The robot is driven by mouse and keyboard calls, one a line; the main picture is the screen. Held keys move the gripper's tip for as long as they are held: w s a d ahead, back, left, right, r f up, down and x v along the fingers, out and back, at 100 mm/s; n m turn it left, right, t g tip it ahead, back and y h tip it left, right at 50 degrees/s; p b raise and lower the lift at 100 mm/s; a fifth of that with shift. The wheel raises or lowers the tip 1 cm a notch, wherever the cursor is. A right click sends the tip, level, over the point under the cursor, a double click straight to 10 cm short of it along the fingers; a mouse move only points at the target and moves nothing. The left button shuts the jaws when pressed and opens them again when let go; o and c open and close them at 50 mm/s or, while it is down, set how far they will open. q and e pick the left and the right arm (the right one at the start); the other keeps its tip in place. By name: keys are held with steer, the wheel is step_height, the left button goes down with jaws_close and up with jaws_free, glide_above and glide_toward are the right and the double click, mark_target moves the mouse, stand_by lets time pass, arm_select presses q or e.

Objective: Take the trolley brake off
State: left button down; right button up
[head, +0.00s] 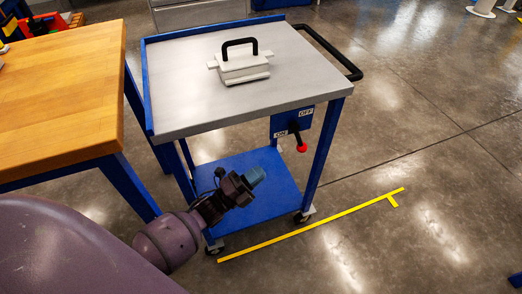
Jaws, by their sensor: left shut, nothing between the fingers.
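The trolley (190,75) has a grey top and a blue frame on casters. On its near side is a blue brake plate (285,121) marked ON at lower left and OFF at upper right. The black brake lever (296,133) points down, and its red knob (301,148) hangs below the plate. My left gripper (259,175) is shut and empty. In the picture it lies below and left of the knob, in front of the lower shelf, apart from the lever. My right gripper is out of view.
A white block with a black handle (241,63) sits on the trolley top. A black push handle (330,52) extends at the right. A wooden table (65,90) stands close at left. A yellow floor line (312,225) runs in front; the floor to the right is clear.

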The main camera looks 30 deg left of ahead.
mark_target(299, 138)
arm_select(q)
steer(key=x, duration=1.1)
steer(key=shift+w+b, duration=0.3)
steer(key=shift+b, duration=0.15)
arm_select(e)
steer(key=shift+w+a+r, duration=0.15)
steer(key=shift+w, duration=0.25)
arm_select(q)
steer(key=shift+d, duration=0.15)
